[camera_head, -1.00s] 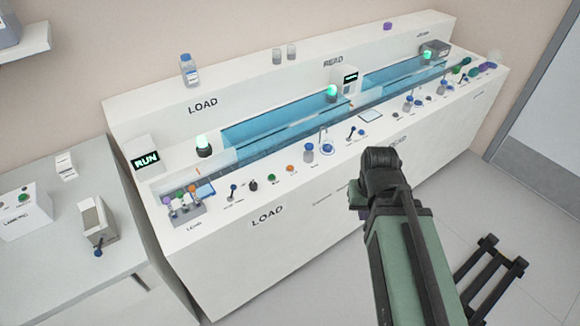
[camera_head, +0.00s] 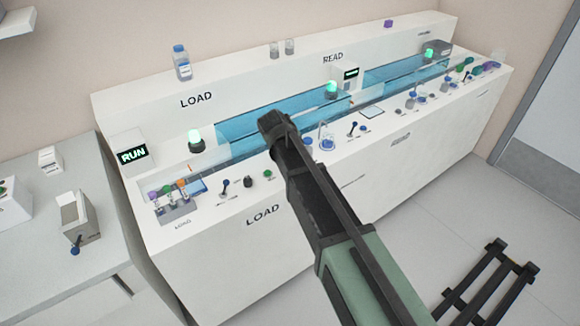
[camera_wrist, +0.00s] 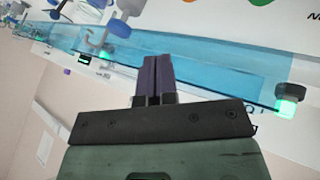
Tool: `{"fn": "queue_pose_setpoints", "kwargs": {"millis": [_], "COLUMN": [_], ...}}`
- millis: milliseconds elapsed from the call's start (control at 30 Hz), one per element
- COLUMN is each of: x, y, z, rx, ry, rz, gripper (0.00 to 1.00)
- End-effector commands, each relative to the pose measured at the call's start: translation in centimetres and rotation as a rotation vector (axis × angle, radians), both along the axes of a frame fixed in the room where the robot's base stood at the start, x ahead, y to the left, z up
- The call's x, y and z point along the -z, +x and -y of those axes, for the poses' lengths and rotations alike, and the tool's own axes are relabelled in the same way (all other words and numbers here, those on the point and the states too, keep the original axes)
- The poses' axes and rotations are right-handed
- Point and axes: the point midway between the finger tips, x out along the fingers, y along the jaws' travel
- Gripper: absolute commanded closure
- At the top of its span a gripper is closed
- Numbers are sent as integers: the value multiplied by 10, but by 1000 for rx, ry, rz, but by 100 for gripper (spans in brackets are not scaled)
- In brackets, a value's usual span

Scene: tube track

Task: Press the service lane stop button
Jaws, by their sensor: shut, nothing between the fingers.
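No button can be read as the service lane stop button in either view. In the head view a green button (camera_head: 267,174) sits on the front ledge beside a black knob (camera_head: 248,182), left of my arm. In the head view my arm hides part of the ledge and my fingertips are not seen.
A green lamp (camera_head: 195,140) and a RUN display (camera_head: 133,154) stand at the left. A tube rack (camera_head: 178,209) sits on the ledge's left end. Further right, levers and bottles (camera_head: 410,103) crowd the ledge.

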Motion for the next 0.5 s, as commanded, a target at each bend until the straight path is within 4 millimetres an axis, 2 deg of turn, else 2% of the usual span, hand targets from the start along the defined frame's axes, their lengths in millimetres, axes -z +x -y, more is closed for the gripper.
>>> {"fn": "queue_pose_setpoints", "kwargs": {"millis": [33, 133, 500], "x": [-5, -13, -16], "y": [14, 26, 29], "z": [-4, -6, -8], "rx": [-16, -47, -65], "ry": [-10, -25, -24], "rz": [37, 102, 133], "gripper": [100, 100, 100]}}
